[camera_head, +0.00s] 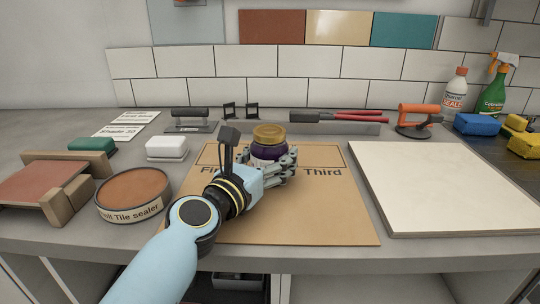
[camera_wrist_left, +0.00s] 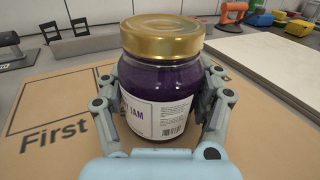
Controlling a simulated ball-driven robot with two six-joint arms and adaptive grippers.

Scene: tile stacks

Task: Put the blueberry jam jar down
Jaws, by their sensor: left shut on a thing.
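The blueberry jam jar (camera_head: 268,146) has a gold lid, dark purple contents and a white label. It stands upright over the brown board (camera_head: 300,222), between the printed words "First" and "Third". My left gripper (camera_head: 273,168) is shut around the jar's sides. In the left wrist view the jar (camera_wrist_left: 160,85) fills the middle, with the fingers of my left gripper (camera_wrist_left: 163,115) on both sides of it. The jar's base is close to the board, but I cannot tell whether it touches. The word behind the jar and hand is hidden. My right gripper is not in view.
A large cream tile (camera_head: 440,185) lies right of the board. A round tin of tile sealer (camera_head: 133,194) and a wooden holder with a reddish tile (camera_head: 45,185) stand left. A white block (camera_head: 166,148) and a suction handle (camera_head: 413,120) sit farther back. The board's front is clear.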

